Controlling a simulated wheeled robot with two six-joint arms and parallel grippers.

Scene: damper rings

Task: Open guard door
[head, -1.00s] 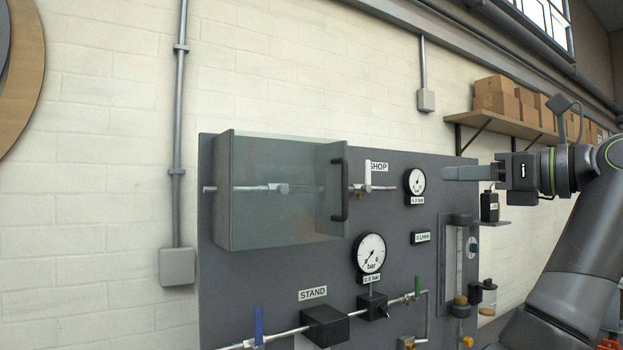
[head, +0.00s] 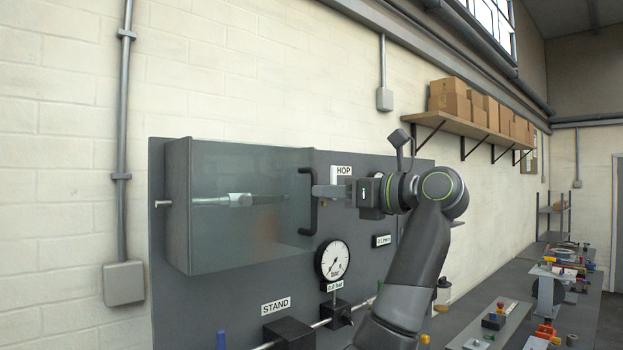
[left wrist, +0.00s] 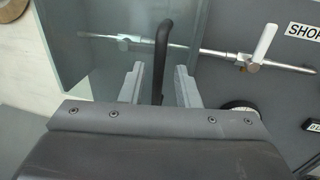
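The guard door (head: 240,215) is a clear box-like cover on the grey panel, and it looks closed over a pipe. Its black upright handle (head: 313,217) is on its right edge. My left gripper (head: 318,190) is at the handle's mid-height, reaching in from the right. In the left wrist view, the handle (left wrist: 161,45) stands between the two fingers of my left gripper (left wrist: 159,75). The fingers are open with a gap on each side of the handle. The clear door (left wrist: 95,50) also shows there, to the left. My right gripper is not in view.
The grey panel (head: 345,165) carries a pressure gauge (head: 332,260), a STAND label (head: 276,305) and pipework below the door. A white valve lever (left wrist: 264,40) is right of the handle. A shelf with boxes (head: 450,100) and a bench with parts (head: 515,290) are at right.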

